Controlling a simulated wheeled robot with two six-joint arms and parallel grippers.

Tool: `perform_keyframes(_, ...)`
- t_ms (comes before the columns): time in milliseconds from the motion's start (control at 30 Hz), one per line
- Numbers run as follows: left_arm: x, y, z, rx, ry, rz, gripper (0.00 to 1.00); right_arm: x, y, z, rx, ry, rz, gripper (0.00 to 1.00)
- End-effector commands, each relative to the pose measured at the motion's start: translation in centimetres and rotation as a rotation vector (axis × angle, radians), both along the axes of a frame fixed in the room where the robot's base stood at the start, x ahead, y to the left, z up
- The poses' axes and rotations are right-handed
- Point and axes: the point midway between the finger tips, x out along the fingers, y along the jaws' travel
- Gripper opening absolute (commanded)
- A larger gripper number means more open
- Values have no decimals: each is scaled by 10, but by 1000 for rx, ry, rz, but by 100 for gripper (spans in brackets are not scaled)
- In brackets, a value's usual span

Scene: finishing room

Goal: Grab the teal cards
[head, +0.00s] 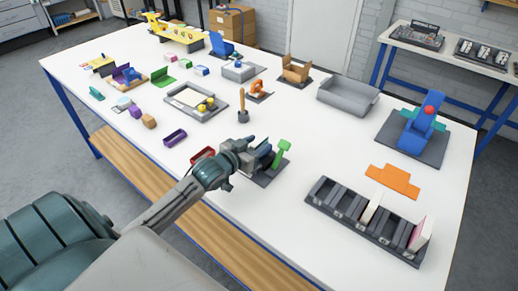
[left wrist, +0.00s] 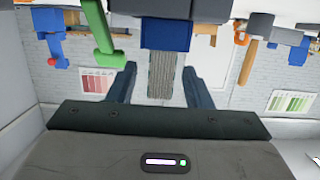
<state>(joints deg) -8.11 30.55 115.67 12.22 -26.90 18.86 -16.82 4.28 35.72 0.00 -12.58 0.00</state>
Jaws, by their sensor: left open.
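In the left wrist view, a grey, finely striped stack with teal edges (left wrist: 162,78), which looks like the teal cards, stands out of a blue holder (left wrist: 166,34). My left gripper (left wrist: 160,70) is open, with one finger on each side of the stack and visible gaps to both. In the head view my left gripper (head: 243,148) is low over the table's front part, at a dark tray (head: 267,177) with a green hammer-shaped piece (head: 281,152). The arm and gripper hide most of the cards there. My right gripper is not in view.
A red tray (head: 202,155) lies just left of the gripper and a purple tray (head: 175,138) beyond it. A wooden-handled tool (head: 242,105) stands behind. A dark slotted rack (head: 335,195) is at right. White tabletop (head: 320,140) is clear between them.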

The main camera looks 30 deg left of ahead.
Motion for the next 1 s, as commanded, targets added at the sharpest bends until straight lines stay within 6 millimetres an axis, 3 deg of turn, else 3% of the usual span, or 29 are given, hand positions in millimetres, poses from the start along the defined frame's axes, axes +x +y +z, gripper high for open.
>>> perform_keyframes(133,14,-1,-2,-1,-1,1,45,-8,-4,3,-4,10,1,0)
perform_keyframes(400,15,-1,-3,1,-1,0,44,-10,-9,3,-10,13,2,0)
perform_keyframes(633,15,-1,-3,1,0,0,0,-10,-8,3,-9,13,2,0)
perform_keyframes(1000,16,-1,6,3,-4,-2,0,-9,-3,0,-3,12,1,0)
